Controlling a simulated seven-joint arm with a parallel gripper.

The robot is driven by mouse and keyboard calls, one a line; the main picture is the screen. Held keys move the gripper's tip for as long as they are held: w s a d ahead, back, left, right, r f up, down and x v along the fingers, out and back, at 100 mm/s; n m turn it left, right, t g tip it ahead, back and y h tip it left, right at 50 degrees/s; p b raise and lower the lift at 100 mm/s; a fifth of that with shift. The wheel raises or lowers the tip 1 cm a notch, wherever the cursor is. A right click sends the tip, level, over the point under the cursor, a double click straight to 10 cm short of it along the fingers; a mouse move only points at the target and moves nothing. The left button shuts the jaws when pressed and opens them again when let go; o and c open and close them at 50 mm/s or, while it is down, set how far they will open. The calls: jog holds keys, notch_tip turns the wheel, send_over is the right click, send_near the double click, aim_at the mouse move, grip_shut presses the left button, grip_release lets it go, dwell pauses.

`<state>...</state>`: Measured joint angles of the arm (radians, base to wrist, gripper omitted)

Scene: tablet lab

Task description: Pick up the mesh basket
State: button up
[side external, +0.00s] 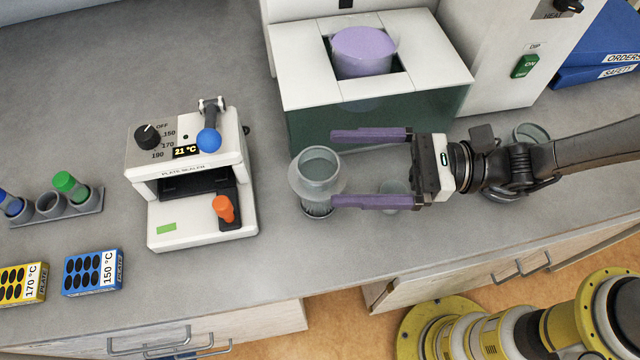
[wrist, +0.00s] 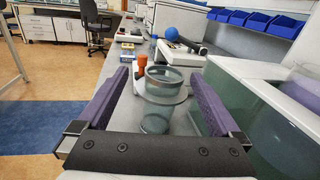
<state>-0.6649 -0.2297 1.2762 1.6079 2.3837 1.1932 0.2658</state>
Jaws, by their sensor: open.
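The mesh basket (side external: 316,186) appears to be the grey-green, see-through round vessel with a wide collar, upright on the counter right of the plate sealer. In the wrist view the basket (wrist: 160,116) stands between the lines of the two purple fingers. My gripper (side external: 332,168) is open and level, coming from the right, with its fingertips at the basket's right side. It also shows in the wrist view (wrist: 160,73), with a gap on each side of the basket. Contact is not visible. The palm hides part of the counter below.
The plate sealer (side external: 190,215) with an orange knob stands close left of the basket. A white-topped green tank (side external: 370,120) holding a purple cylinder stands behind. A small glassy vessel (side external: 393,196) sits under my gripper. The counter's front edge is near.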

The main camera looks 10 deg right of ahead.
aim_at(300, 166)
jog(key=shift+w+a+f+m+t, duration=0.45)
jog(key=shift+f+m, duration=0.15)
jog(key=shift+f, duration=0.1)
jog(key=x, duration=0.6)
jog(key=shift+a, duration=0.4)
grip_shut()
